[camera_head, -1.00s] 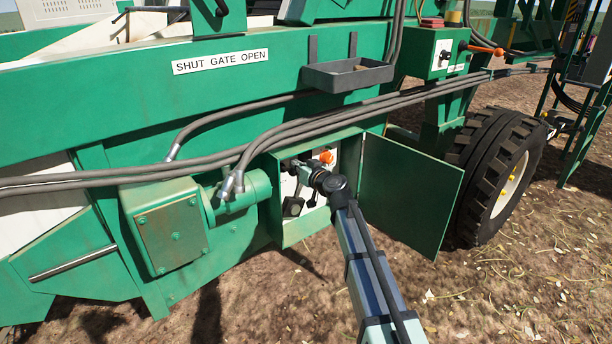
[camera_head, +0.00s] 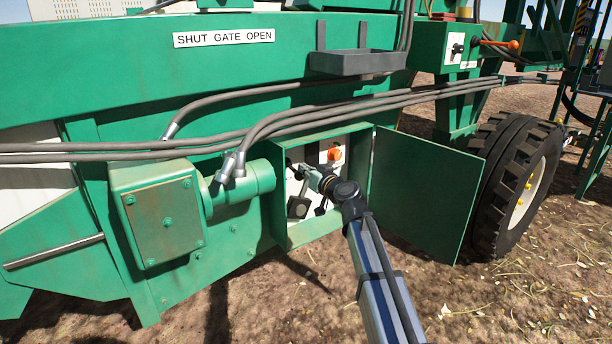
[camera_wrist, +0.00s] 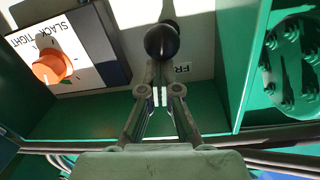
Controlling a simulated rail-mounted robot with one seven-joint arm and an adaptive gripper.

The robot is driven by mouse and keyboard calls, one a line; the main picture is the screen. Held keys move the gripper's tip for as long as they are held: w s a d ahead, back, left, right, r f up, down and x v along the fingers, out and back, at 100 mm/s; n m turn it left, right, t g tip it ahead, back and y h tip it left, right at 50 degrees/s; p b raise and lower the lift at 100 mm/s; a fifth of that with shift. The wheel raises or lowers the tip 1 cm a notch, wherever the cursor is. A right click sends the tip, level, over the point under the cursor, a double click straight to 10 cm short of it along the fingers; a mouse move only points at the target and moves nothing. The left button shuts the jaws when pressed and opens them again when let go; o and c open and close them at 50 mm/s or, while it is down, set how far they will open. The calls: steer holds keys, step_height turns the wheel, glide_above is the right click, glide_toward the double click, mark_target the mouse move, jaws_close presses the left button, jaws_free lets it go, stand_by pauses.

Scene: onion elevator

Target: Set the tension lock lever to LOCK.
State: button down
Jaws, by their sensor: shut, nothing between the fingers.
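In the wrist view a lever with a black ball knob (camera_wrist: 161,42) stands just beyond my gripper's fingertips. I cannot tell if they touch. A label starting "FR" (camera_wrist: 182,68) is beside it, its rest hidden; I see no LOCK mark. My gripper (camera_wrist: 160,92) is shut and empty. In the head view my gripper (camera_head: 314,178) reaches into the open green control box (camera_head: 281,205), partly hiding the controls.
An orange knob (camera_wrist: 50,66) marked SLACK and TIGHT sits left in the wrist view, and at the box's upper right in the head view (camera_head: 334,154). The box's open door (camera_head: 425,195) stands right of my arm. Hoses (camera_head: 300,122) run above the box.

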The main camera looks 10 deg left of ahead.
steer(key=shift+f+b, duration=1.5)
steer(key=shift+b, duration=0.5)
steer(key=shift+s+f+b, duration=0.1)
steer(key=shift+f+b, duration=0.15)
steer(key=shift+b, duration=0.1)
steer(key=shift+s+f, duration=0.1)
steer(key=shift+f, duration=0.05)
steer(key=s+d+f+b, duration=0.3)
steer(key=s+d+b, duration=0.2)
steer(key=d+b, duration=0.1)
steer(key=shift+s+f, duration=0.3)
steer(key=shift+f, duration=0.05)
steer(key=shift+d, duration=0.1)
steer(key=shift+m, duration=0.3)
